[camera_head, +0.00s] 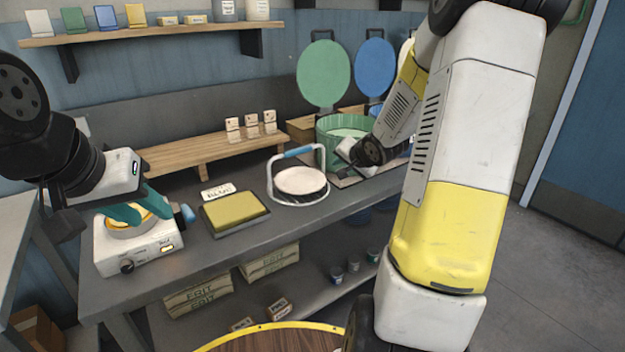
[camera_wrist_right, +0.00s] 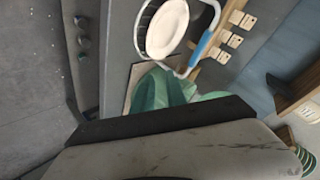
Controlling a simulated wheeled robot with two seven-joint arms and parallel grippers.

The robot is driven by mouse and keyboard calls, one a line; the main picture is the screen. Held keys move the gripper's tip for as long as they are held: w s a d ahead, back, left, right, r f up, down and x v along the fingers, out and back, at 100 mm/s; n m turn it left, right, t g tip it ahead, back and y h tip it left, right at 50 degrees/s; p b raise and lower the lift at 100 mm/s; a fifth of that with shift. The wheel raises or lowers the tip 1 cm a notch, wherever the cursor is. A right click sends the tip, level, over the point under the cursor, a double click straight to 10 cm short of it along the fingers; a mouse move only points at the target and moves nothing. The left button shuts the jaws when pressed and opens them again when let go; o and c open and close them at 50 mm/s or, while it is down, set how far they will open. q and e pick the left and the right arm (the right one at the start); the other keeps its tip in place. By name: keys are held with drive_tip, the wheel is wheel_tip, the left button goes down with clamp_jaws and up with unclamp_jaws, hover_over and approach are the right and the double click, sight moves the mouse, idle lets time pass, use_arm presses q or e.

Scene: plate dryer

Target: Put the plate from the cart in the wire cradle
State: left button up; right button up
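A pale round plate (camera_head: 300,181) lies flat within the wire cradle (camera_head: 273,190), a white frame with a blue handle on top, on the bench. The right wrist view shows the plate (camera_wrist_right: 166,28) and the cradle's handle (camera_wrist_right: 200,50) too. The cart (camera_head: 265,340) at the bottom has a round wooden top with a yellow rim; its visible part is bare. My right gripper (camera_wrist_right: 165,92) is right of the cradle, by the green bucket; its fingertips are unclear. My left gripper (camera_head: 140,208), teal fingers apart, is over a white device (camera_head: 140,250), apparently empty.
A green bucket (camera_head: 340,135) stands behind my right wrist, with green and blue lids (camera_head: 323,72) above. A yellow pad (camera_head: 236,211) lies between the device and the cradle. A wooden riser (camera_head: 190,150) stands behind. Bags and small cans are on the lower shelf.

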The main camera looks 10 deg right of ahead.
drive_tip(key=s+a+r+n+g+h, duration=0.2)
drive_tip(key=s+a+r+n, duration=0.15)
drive_tip(key=s+r, duration=0.65)
drive_tip(key=s+a+r+n+g+y, duration=0.1)
drive_tip(key=s+a+n, duration=0.2)
drive_tip(key=s, duration=0.7)
drive_tip(key=s+a+r+n+g+y, duration=0.1)
drive_tip(key=s+a+r+n+y, duration=0.1)
drive_tip(key=s+a, duration=0.5)
drive_tip(key=s+n, duration=0.1)
drive_tip(key=s, duration=0.1)
drive_tip(key=shift+s, duration=0.4)
